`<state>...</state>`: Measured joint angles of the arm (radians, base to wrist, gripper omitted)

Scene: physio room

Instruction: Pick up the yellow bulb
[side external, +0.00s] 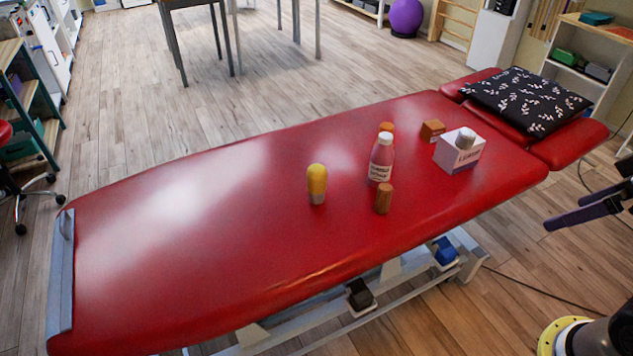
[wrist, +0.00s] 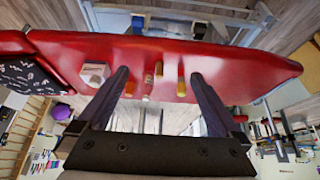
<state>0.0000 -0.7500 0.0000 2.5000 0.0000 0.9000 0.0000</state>
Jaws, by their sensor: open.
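The yellow bulb (side external: 317,178) stands upright on the red treatment table (side external: 200,215), with a pale base. It also shows in the wrist view (wrist: 181,80), small and far off. My gripper (side external: 566,212) is at the right edge of the side view, off the table's near right side and well away from the bulb. In the wrist view its two dark fingers (wrist: 158,74) are spread wide with nothing held between them.
A patterned pillow (side external: 525,100) lies at the far right end. The table's left half is clear.

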